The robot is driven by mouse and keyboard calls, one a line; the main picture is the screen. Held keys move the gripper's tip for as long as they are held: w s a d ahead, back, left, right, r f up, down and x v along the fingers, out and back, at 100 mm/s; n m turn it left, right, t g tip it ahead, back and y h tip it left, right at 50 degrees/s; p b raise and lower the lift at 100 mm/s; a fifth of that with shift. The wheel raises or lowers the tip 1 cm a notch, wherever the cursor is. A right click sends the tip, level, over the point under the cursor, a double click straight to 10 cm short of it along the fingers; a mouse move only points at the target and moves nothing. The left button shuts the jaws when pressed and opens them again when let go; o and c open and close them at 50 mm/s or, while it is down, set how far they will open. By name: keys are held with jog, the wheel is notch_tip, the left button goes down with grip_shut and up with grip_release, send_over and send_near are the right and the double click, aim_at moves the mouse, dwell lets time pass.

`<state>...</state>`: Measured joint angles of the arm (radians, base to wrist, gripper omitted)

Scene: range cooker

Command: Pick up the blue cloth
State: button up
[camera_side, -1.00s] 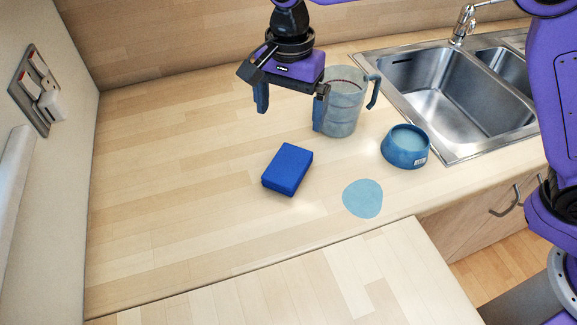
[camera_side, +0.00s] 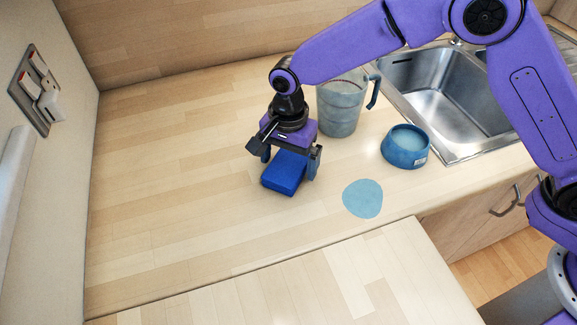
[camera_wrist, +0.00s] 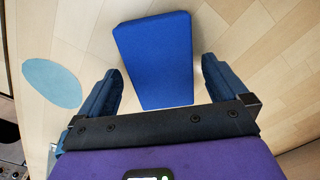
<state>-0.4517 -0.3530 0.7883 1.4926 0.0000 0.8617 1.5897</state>
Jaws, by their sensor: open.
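A thick, dark blue rectangular block (camera_side: 285,177) lies flat on the wooden worktop and looks like the blue cloth, though its material is unclear. It also shows in the wrist view (camera_wrist: 155,60). My gripper (camera_side: 290,160) is open just above it, with one finger to either side. In the wrist view my fingers (camera_wrist: 160,88) flank the block's near end, with gaps on both sides and nothing held. In the side view, the block's far end is hidden behind my gripper. A flat, light blue rounded piece (camera_side: 362,198) lies apart to the right.
A clear jug (camera_side: 342,105) stands just behind my gripper. A blue bowl (camera_side: 405,148) stands to the right, before the steel sink (camera_side: 430,90). A wall with switches (camera_side: 38,92) is at far left. The worktop (camera_side: 170,200) left of the block is clear.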

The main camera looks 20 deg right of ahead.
jog(key=shift+f, duration=0.5)
jog(key=c, duration=1.1)
jog(key=shift+o, duration=0.2)
jog(key=shift+r, duration=0.1)
